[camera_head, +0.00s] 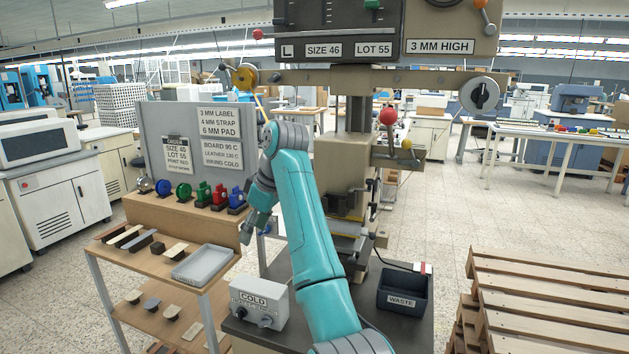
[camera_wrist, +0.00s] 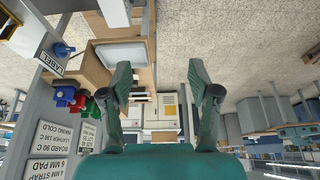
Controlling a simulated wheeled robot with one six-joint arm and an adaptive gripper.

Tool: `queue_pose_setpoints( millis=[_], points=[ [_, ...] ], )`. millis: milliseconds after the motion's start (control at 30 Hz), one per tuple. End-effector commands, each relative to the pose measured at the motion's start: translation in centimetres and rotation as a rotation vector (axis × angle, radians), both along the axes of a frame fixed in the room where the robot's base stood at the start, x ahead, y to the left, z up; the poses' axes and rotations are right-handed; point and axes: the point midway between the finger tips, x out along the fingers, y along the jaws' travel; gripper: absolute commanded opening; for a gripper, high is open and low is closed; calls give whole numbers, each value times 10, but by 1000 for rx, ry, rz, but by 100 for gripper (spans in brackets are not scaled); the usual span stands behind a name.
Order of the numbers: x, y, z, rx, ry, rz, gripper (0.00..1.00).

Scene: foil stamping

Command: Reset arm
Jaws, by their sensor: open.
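My teal arm reaches up from the dark table in the head view, bent at a grey elbow near the top. My gripper (camera_head: 249,228) hangs in front of the wooden shelf unit, left of the stamping press (camera_head: 345,165). In the wrist view my gripper (camera_wrist: 159,72) shows two fingers spread well apart. Nothing is between them except distant cabinets and floor. The wrist picture appears turned upside down. The grey tray (camera_head: 201,265) lies on the shelf unit below and left of my gripper, apart from it.
A control box marked COLD (camera_head: 259,302) and a WASTE bin (camera_head: 403,291) stand on the dark table beside my arm. Coloured spools and stamps (camera_head: 203,193) line the raised shelf. Wooden pallets (camera_head: 550,300) are at the right. Open floor lies beyond.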

Motion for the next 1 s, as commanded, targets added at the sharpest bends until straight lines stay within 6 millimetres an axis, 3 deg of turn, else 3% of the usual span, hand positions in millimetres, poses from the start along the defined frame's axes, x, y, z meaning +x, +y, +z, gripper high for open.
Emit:
queue_pose_setpoints(
  millis=[67,333,567,767,1000],
  points=[
    [0,0,0,0,0,0,62],
    [5,-4,-31,11,-10,-36,62],
    [10,-11,-72,26,-23,-83,62],
    [13,-21,-123,45,-43,-144,62],
    [5,-48,-223,81,-87,-268,62]
  ],
)
